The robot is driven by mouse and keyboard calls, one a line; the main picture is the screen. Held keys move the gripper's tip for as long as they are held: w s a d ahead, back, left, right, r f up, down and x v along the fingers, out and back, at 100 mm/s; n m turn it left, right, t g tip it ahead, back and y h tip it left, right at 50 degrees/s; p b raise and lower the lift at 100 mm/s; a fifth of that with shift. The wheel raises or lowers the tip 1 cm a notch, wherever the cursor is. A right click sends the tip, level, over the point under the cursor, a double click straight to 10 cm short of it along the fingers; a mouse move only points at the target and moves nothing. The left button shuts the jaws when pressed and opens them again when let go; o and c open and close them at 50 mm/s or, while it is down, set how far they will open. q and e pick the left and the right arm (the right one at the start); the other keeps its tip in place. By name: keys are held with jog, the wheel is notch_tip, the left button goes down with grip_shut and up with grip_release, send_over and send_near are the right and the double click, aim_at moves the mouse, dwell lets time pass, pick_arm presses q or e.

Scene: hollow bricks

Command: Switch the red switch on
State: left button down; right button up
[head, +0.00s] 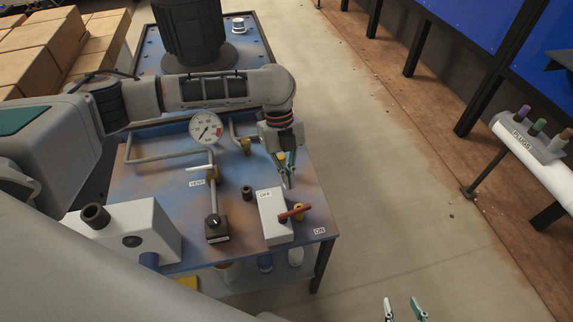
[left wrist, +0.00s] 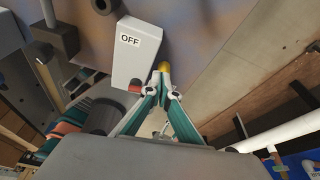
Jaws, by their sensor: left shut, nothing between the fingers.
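The red switch is a red lever (head: 294,212) on the side of a white box (head: 272,216), with a yellow part (head: 299,214) beside it. The box bears an OFF label (head: 265,194); an ON label (head: 319,231) lies on the tabletop to its right. The lever points to the right. My left gripper (head: 289,184) is shut and empty, just behind the box and lever. In the left wrist view its fingertips (left wrist: 164,88) meet near a yellow piece (left wrist: 164,66); only a bit of red (left wrist: 135,86) shows. My right gripper (head: 404,310) is open and empty at the bottom edge.
The blue table (head: 160,180) also holds a pressure gauge (head: 205,127), pipes, a VENT label (head: 196,182), a black knob (head: 217,226) and a white block (head: 130,232). A PLUGS rack (head: 530,140) stands at right. The floor between is clear.

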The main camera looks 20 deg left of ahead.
aim_at(294, 213)
pick_arm(q)
jog(key=s+d+f, duration=0.2)
jog(key=s+d, duration=0.1)
jog(key=shift+f, duration=0.1)
jog(key=shift+s, duration=0.1)
dwell(0.4)
